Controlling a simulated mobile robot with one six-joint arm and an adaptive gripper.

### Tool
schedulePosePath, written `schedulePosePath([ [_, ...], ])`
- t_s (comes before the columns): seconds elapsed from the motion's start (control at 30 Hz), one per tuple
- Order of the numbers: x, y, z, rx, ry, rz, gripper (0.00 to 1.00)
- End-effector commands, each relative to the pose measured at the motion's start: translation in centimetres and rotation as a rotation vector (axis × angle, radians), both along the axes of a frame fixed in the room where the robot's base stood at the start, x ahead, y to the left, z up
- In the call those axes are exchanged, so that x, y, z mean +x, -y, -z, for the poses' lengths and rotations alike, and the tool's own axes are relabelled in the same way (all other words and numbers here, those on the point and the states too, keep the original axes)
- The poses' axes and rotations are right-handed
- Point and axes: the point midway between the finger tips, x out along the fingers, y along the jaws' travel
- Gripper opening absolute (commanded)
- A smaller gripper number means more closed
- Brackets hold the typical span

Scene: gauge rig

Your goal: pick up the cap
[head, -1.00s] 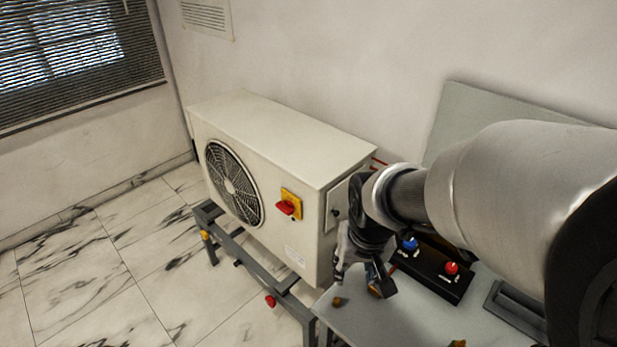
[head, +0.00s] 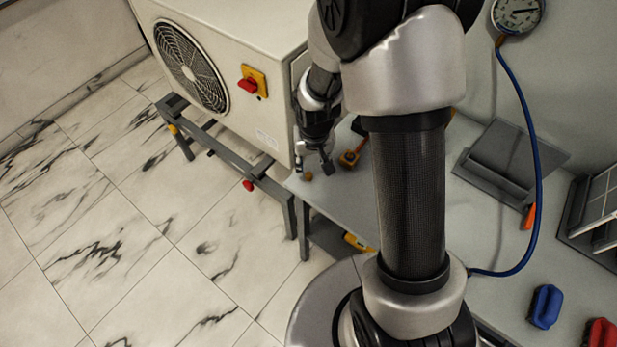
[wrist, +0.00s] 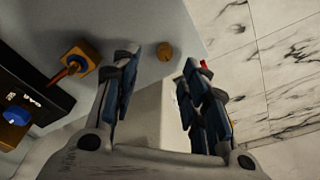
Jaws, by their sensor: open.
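The cap is a small brass-coloured piece (head: 309,177) on the grey bench top near its front-left corner. In the wrist view the cap (wrist: 165,52) lies just beyond the fingertips, roughly in line with the gap between them. My gripper (wrist: 162,68) is open, with one finger on each side of an empty gap. In the head view my gripper (head: 314,167) is low over the bench corner, close to the cap. I cannot tell how high the fingertips are above the bench.
An orange-yellow fitting (wrist: 80,60) stands on the bench left of my gripper, beside a dark box with a blue knob (wrist: 16,116). The white fan unit (head: 240,60) stands close on the left. Beyond the bench edge is marble floor (wrist: 262,60).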

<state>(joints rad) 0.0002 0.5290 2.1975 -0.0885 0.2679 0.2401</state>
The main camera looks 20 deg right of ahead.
Motion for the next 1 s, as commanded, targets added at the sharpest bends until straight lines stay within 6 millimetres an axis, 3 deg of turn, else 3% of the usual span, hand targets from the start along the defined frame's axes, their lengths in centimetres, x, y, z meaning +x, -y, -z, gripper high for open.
schedulePosePath([
  [0.27,0.2,-0.1,1.7,0.000,0.000,0.000,0.41],
  [0.6,0.9,-0.6,6.3,0.000,-0.002,0.000,0.41],
  [0.83,0.9,-0.6,6.2,0.001,0.000,0.000,0.41],
  [1.0,0.9,-0.6,6.2,0.001,0.000,0.000,0.30],
])
